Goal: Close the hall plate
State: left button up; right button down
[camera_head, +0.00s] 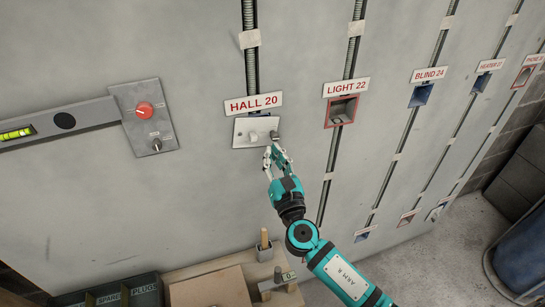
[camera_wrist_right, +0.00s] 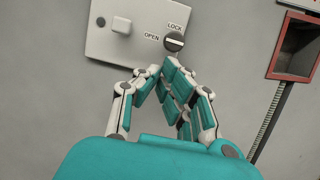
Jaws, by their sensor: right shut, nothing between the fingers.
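The hall plate (camera_head: 241,140) is a white plate on the grey wall under the "HALL 20" label (camera_head: 253,104). In the right wrist view the plate (camera_wrist_right: 146,20) bears a white rocker (camera_wrist_right: 121,26), a small screw at its left and a round dark knob (camera_wrist_right: 174,42) near its right edge. The knob's light slot lies about level, in line with the word "OPEN"; "LOCK" is printed above it. My right gripper (camera_head: 272,152) is shut and empty, its fingertips (camera_wrist_right: 161,70) just below the knob. I cannot tell whether they touch the plate. My left gripper is not in view.
To the right are a red-framed open box (camera_head: 341,111) under "LIGHT 22" and further boxes with conduits. To the left are a grey panel with a red knob (camera_head: 144,109) and a spirit level (camera_head: 62,122). Below stands a bench with a cardboard box (camera_head: 212,288).

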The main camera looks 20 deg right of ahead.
jog(key=shift+d+r+n+y+p, duration=0.25)
jog(key=shift+r+n+y+p, duration=0.15)
jog(key=shift+r+n+p, duration=0.2)
jog(key=shift+d+r+n+p, duration=0.15)
jog(key=shift+d+n+p, duration=0.2)
jog(key=shift+n, duration=0.55)
jog(key=shift+a, duration=0.1)
